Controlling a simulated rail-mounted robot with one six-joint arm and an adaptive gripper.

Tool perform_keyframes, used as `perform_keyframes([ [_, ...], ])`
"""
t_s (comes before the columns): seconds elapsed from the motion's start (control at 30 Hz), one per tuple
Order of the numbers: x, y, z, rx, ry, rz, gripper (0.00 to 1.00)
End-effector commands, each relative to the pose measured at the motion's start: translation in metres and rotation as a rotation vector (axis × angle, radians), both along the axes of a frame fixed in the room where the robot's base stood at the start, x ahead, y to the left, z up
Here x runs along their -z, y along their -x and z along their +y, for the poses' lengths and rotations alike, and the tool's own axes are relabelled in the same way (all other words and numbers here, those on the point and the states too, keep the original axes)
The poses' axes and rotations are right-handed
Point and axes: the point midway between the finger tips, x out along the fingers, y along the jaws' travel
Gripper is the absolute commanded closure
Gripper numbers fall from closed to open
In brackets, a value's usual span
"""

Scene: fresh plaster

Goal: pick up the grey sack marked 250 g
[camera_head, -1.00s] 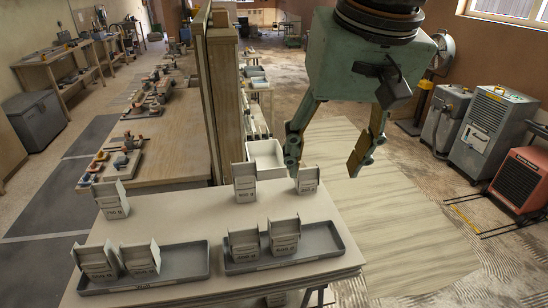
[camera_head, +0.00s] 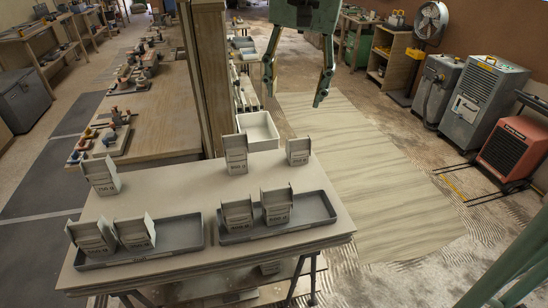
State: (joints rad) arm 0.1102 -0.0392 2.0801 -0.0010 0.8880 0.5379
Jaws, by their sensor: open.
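A small grey sack (camera_head: 298,151) stands upright at the back right of the pale table (camera_head: 190,184). Its label is small and seems to read 250 g. My gripper (camera_head: 295,91) hangs open and empty beyond the table's back edge, above in the picture and apart from the sack. Another sack (camera_head: 236,153), apparently marked 900 g, stands to its left. A sack marked 750 g (camera_head: 100,175) stands at the back left. Two sacks stand in the right tray (camera_head: 312,221), and two more in the left tray (camera_head: 190,244); their marks are hard to read.
A white open bin (camera_head: 262,145) sits just behind the table. A tall wooden partition (camera_head: 205,80) rises behind the table, left of my gripper. A grey machine (camera_head: 484,95) and a red one (camera_head: 512,150) stand at the right. The table around the sack is mostly clear.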

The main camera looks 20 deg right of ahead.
Motion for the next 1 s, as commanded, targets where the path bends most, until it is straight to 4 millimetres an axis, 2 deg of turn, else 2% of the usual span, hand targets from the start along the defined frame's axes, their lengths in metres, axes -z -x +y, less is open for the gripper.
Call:
perform_keyframes([
  [0.1, 0.01, -0.023, -0.007, 0.046, -0.009, 0.013, 0.47],
  [0.53, 0.043, -0.096, -0.034, 0.212, -0.039, 0.042, 0.47],
  [1.0, 0.095, -0.17, -0.068, 0.395, -0.068, 0.074, 0.47],
])
